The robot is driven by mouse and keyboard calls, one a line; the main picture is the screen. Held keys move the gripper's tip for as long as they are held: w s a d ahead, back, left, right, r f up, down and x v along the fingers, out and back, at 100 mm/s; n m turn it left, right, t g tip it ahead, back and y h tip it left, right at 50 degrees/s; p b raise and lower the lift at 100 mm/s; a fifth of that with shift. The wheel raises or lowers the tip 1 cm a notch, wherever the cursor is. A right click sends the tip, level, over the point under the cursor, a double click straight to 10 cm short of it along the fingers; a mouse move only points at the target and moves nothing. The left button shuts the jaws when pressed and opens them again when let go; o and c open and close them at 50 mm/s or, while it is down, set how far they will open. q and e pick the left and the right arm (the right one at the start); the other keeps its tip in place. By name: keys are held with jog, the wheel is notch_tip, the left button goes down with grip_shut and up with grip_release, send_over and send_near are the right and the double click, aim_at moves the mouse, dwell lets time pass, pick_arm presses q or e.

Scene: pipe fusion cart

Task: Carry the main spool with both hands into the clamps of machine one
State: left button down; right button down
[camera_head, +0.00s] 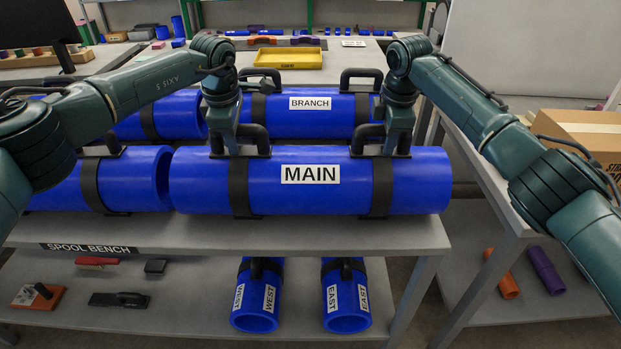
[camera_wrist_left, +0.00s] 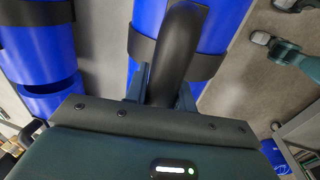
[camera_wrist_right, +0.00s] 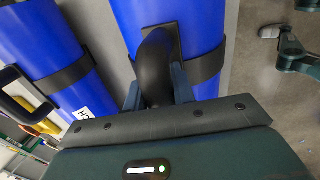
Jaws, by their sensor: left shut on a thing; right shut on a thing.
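The main spool (camera_head: 335,200) is a thick blue pipe labelled MAIN, lying level across the front of the spool bench (camera_head: 230,235). It has two black bands, each with a black handle on top. My left gripper (camera_head: 238,150) is shut on the left handle, which also shows between the fingers in the left wrist view (camera_wrist_left: 172,60). My right gripper (camera_head: 392,148) is shut on the right handle, which also shows in the right wrist view (camera_wrist_right: 155,70). I cannot tell whether the spool touches the bench top. The clamps of machine one are not recognisable in these views.
The branch spool (camera_head: 310,122) lies just behind the main spool. Another blue spool (camera_head: 125,180) lies close at its left. The west (camera_head: 254,300) and east (camera_head: 346,300) pieces are on the lower shelf. A yellow tray (camera_head: 288,60) is behind; a cardboard box (camera_head: 580,135) stands right.

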dwell(0.8)
